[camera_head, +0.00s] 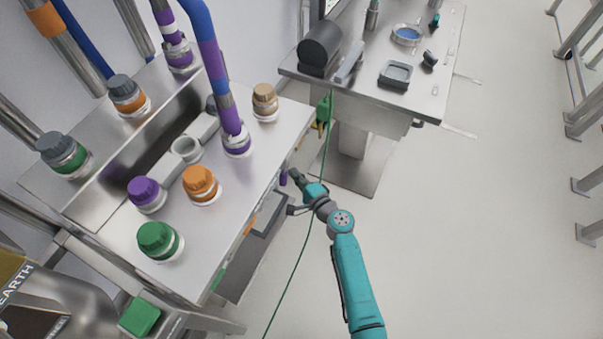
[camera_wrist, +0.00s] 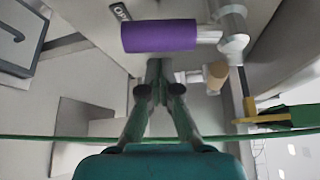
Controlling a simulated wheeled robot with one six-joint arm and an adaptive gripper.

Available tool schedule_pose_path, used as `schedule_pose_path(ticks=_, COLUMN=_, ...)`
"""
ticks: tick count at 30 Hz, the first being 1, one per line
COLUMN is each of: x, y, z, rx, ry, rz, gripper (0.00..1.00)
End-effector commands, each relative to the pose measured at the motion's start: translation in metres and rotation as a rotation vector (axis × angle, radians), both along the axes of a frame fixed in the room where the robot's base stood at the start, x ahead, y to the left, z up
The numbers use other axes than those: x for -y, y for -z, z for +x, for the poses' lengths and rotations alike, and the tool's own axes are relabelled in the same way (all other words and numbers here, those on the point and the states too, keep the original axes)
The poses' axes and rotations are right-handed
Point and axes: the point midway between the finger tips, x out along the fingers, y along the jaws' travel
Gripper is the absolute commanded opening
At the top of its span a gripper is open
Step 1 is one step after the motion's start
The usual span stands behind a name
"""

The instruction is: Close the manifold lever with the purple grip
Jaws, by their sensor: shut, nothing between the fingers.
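The purple grip (camera_wrist: 160,36) is a horizontal cylinder on a metal lever (camera_wrist: 208,36) in the upper middle of the wrist view. The lever runs right to a round metal pivot (camera_wrist: 234,44). In the head view the purple grip (camera_head: 283,178) shows small at the front face of the metal bench. My gripper (camera_wrist: 157,68) is shut and empty. Its fingertips appear just below the purple grip in the wrist view; I cannot tell whether they touch it. In the head view my gripper (camera_head: 294,174) is beside the grip, partly hard to make out.
A tan grip (camera_wrist: 217,75) sits behind the purple one. A green and yellow clamp (camera_head: 323,112) hangs nearby with a green cable (camera_head: 298,240) passing by my arm. Orange (camera_head: 249,225) and green grips lie farther along the bench front.

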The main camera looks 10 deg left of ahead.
Motion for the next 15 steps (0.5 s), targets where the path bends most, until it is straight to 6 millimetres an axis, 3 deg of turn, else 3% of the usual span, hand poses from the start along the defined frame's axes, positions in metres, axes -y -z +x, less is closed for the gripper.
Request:
schedule_pose_path(ticks=6, x=-0.0072, y=-0.0028, z=-0.012, rx=0.0, ry=-0.001, rz=0.0, gripper=0.0)
schedule_pose_path(ticks=15, x=-0.0075, y=-0.0033, z=-0.0129, rx=0.0, ry=0.0, rz=0.0, gripper=0.0)
